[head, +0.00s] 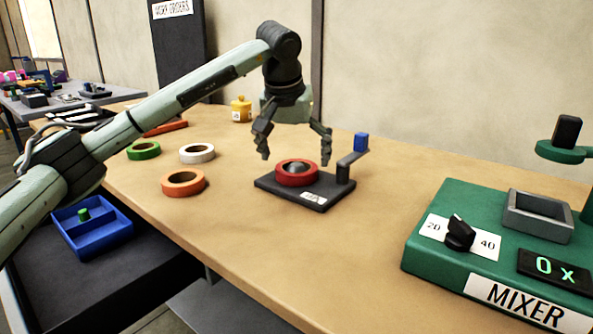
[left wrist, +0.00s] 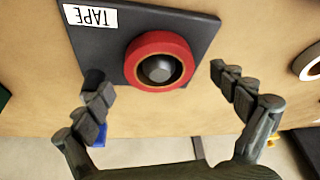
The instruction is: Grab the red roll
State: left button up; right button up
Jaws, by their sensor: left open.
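The red roll (head: 297,173) sits around a dark metal hub on a black tape base (head: 312,198) on the wooden table. In the left wrist view the red roll (left wrist: 158,42) lies flat around the hub (left wrist: 158,69), beside a white label reading TAPE. My left gripper (head: 295,160) points down above the base, open and empty, with its fingers apart on either side of the roll. In the left wrist view the fingers (left wrist: 165,88) are clear of the roll. My right gripper is not in view.
A post with a blue block (head: 361,142) rises at the base's right corner. Orange (head: 183,191), white (head: 197,160) and green (head: 143,156) rolls lie to the left. A yellow jar (head: 241,110) stands behind. The green mixer (head: 425,262) is at right; bare table lies between.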

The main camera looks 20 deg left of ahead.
pick_arm(q)
jog(key=shift+x, duration=1.05)
jog(key=c, duration=1.2)
jog(key=shift+r, duration=0.1)
jog(key=shift+c, duration=0.2)
